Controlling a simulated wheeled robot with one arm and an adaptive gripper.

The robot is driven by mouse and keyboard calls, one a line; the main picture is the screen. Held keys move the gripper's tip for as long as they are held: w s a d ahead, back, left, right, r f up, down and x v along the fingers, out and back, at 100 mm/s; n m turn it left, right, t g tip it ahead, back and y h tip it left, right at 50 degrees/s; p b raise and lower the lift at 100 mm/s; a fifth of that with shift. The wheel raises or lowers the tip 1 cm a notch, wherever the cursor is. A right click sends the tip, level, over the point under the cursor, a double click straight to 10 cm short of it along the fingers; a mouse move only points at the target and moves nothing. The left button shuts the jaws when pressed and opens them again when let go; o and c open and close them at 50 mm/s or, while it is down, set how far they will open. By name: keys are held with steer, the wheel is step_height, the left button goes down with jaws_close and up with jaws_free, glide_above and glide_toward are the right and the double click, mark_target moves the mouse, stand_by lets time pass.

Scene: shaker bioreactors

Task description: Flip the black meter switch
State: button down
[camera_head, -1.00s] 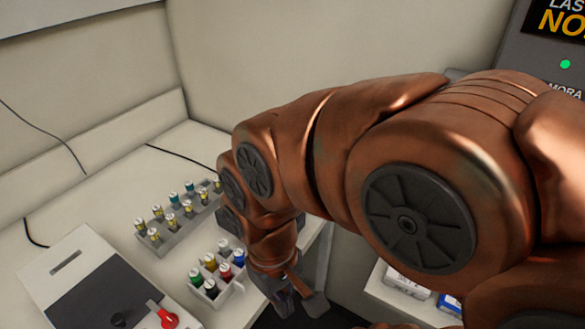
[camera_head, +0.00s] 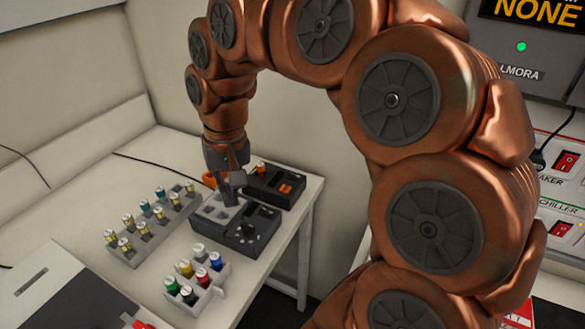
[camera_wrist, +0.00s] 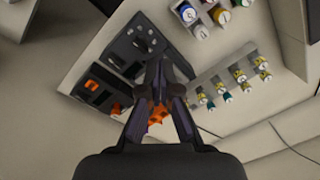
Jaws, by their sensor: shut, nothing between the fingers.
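The black meter (camera_head: 268,195) stands at the far right of the bench, with an orange switch (camera_head: 286,189) on its top. In the wrist view the black meter (camera_wrist: 112,91) is left of my gripper, with its orange switch (camera_wrist: 93,85) in sight. My gripper (camera_head: 231,200) is shut and empty, pointing down over the grey meter, just left of the black one. In the wrist view my gripper (camera_wrist: 158,72) covers part of the meters. I cannot tell whether its tips touch anything.
The grey meter (camera_head: 217,212) with a dark panel and knob stands in front of the black one. A vial rack (camera_head: 125,255), a box of coloured bottles (camera_head: 215,282) and an orange item (camera_head: 209,180) are close by. The bench edge is at the right.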

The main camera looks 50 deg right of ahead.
steer(key=w+d+r+m+t, duration=0.15)
steer(key=w+d+m, duration=0.35)
steer(key=d, duration=0.6)
steer(key=m+b, duration=0.1)
steer(key=m, duration=0.4)
glide_above(292, 173)
steer(key=s, duration=0.3)
steer(key=shift+d+f, duration=0.1)
steer(key=shift+d, duration=0.3)
steer(key=f+p, duration=0.1)
steer(key=f, duration=0.3)
steer(key=w+f+p, duration=0.1)
steer(key=f+p, duration=0.1)
steer(key=f, duration=0.3)
steer(key=w+a+f+p, duration=0.1)
steer(key=f, duration=0.3)
steer(key=shift+w+f, duration=0.25)
steer(key=shift+f, duration=0.15)
steer(key=shift+d, duration=0.1)
